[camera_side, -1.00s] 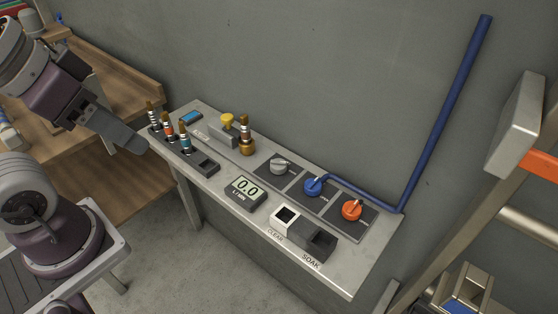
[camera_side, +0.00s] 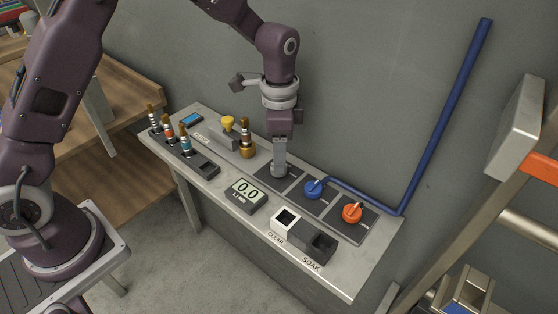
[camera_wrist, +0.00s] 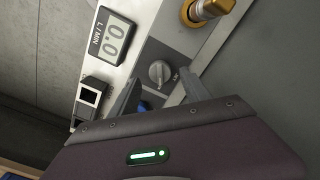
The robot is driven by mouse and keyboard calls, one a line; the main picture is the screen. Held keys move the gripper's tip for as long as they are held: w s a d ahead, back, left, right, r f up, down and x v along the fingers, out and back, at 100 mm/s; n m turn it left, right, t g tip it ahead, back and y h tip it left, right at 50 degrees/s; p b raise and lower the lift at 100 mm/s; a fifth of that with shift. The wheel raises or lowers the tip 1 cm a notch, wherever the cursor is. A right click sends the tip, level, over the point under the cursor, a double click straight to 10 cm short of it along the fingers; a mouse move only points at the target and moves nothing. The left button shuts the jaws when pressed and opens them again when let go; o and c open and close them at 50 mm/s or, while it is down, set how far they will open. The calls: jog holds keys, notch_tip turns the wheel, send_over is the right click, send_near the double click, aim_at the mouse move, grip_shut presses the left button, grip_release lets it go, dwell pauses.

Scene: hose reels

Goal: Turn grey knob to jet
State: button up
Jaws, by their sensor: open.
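The grey knob (camera_wrist: 159,73) sits on a dark square panel on the bench, and its pointer is seen in the wrist view. In the side view it is mostly hidden behind my gripper (camera_side: 279,170), which points straight down over its panel. In the wrist view the open fingers of my gripper (camera_wrist: 165,95) spread to either side, with the knob a little beyond them. I cannot tell whether a finger touches it. A small label lies beside the knob, too small to read.
A blue knob (camera_side: 313,189) and an orange knob (camera_side: 352,213) stand to the right. A brass fitting (camera_side: 246,150) with a nozzle stands close on the left. A display (camera_side: 247,190) reads 0.0. The blue pipe (camera_side: 445,120) runs up the wall.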

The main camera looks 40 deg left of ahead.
jog(key=shift+f, duration=1.55)
grip_shut()
jog(key=shift+n, duration=0.3)
jog(key=n, duration=1.1)
jog(key=shift+r+n, duration=0.1)
jog(key=shift+n, duration=0.2)
grip_release()
